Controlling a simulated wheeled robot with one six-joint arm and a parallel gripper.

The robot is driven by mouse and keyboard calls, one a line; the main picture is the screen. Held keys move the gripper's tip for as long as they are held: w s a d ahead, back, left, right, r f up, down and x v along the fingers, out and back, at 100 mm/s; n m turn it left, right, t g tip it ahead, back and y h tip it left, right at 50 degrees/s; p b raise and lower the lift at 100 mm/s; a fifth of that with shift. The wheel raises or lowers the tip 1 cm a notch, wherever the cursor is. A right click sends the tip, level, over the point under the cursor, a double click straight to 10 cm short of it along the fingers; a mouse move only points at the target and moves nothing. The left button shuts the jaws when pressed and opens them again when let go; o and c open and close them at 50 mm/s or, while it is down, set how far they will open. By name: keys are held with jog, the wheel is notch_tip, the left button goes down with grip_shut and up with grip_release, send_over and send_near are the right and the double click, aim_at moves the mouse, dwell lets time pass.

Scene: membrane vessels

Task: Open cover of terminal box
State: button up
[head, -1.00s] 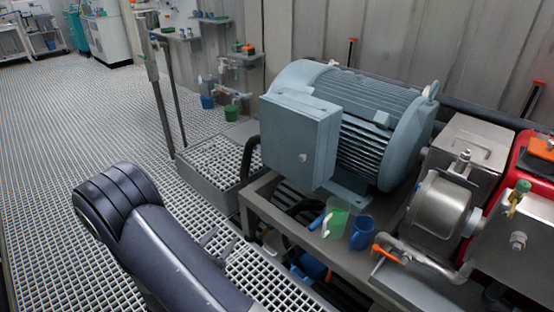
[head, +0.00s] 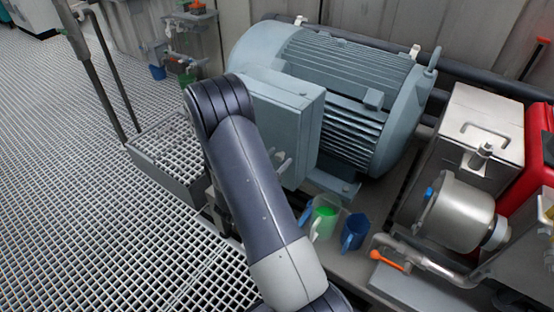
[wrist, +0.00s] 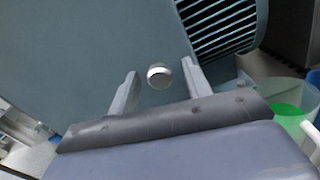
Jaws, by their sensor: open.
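The terminal box (head: 305,125) is a grey-blue box on the near side of the large motor (head: 345,75). Its flat cover (wrist: 95,55) fills much of the wrist view and looks closed. A round silver knob (wrist: 160,76) sits on the cover. My gripper (wrist: 160,68) is open, with one finger on each side of the knob in that view. I cannot tell whether the fingers touch the knob or cover. In the head view my arm hides much of the cover, and the fingers of my gripper (head: 281,163) show just right of the arm.
A green cup (head: 323,218) and a blue cup (head: 354,232) stand on the bench below the box. A metal pump (head: 458,212) with an orange-handled valve (head: 388,260) is to the right. Open grating floor (head: 90,200) lies to the left.

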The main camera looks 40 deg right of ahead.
grip_shut()
dwell(0.6)
